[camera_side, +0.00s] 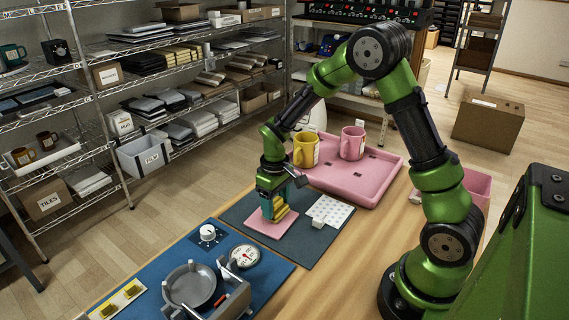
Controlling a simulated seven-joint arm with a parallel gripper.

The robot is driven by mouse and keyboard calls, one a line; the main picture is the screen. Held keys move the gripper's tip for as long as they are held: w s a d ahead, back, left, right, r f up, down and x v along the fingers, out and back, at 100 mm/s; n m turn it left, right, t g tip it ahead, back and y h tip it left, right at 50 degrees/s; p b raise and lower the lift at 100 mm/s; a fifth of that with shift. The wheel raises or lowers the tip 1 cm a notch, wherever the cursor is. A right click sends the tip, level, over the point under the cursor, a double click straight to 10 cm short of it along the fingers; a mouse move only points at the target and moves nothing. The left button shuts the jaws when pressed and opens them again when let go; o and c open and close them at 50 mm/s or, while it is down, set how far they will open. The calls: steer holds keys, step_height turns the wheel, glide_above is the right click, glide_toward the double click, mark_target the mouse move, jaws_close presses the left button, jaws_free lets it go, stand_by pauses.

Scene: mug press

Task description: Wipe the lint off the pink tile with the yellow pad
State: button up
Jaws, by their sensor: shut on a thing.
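The pink tile (262,227) lies flat on a dark mat (304,249) in the middle of the bench. My gripper (275,207) points down over the tile's right part. It is shut on the yellow pad (281,213), which shows as a yellow edge low between the fingers. The pad is at or just above the tile; I cannot tell if it touches. No lint can be made out on the tile at this size, and the gripper and pad hide part of its surface.
In front, a blue mat (189,250) carries a grey press (195,287) and a round dial (245,255).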

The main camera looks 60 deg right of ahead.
steer(key=shift+d, duration=0.9)
steer(key=shift+s+a, duration=0.2)
steer(key=shift+a, duration=1.65)
steer(key=shift+s+a, duration=0.2)
steer(key=shift+a, duration=1.65)
steer(key=shift+w+a, duration=0.1)
steer(key=shift+w, duration=0.2)
steer(key=shift+w+d, duration=0.2)
steer(key=shift+d, duration=1.75)
steer(key=shift+w+d, duration=0.2)
steer(key=shift+d, duration=1.75)
steer(key=shift+s+a, duration=0.2)
steer(key=shift+a, duration=1.6)
steer(key=shift+s+a, duration=0.2)
steer(key=shift+a, duration=1.55)
steer(key=shift+a+r, duration=0.2)
steer(key=shift+r, duration=0.4)
steer(key=shift+a+r, duration=0.15)
steer(key=shift+r, duration=3.3)
steer(key=shift+d, duration=0.1)
